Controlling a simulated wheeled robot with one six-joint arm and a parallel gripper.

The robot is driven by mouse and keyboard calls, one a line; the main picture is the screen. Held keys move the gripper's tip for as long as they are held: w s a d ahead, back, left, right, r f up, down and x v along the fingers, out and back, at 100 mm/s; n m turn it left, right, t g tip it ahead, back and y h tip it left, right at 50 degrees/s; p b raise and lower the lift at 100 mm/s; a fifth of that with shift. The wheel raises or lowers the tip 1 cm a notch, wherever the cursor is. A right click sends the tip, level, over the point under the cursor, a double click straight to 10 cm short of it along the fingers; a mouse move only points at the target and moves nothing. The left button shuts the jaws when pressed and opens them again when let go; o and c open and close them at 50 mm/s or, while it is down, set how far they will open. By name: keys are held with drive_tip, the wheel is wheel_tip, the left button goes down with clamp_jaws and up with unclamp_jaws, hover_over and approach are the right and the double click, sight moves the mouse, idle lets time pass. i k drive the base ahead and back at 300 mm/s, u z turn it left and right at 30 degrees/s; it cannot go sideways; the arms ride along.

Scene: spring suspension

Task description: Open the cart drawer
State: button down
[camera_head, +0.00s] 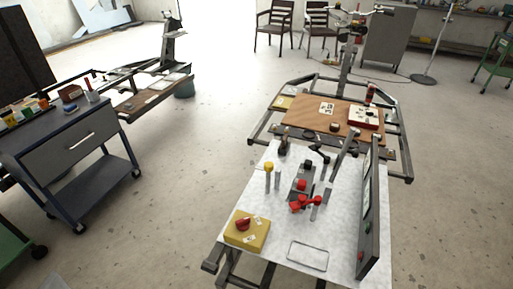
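A dark blue-grey tool cart (38,172) on casters stands at the left. Its grey drawer front (75,149) faces me and looks closed, flush with the cart frame. A light bar handle (79,141) runs across the drawer front. Below the drawer is an open lower shelf (95,190). My gripper does not show in this view, so its place relative to the handle cannot be seen.
A white-topped workstation (237,205) with red and yellow controls stands at centre right. A wooden-topped frame (300,110) adjoins it behind. Clear concrete floor (175,190) lies between cart and workstation. A green cart (12,245) stands at lower left.

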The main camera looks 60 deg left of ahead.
sight(50, 159)
drive_tip(key=u, duration=1.45)
drive_tip(key=i, duration=0.5)
drive_tip(key=u, duration=2.3)
drive_tip(key=i, duration=2.65)
drive_tip(key=z, duration=0.5)
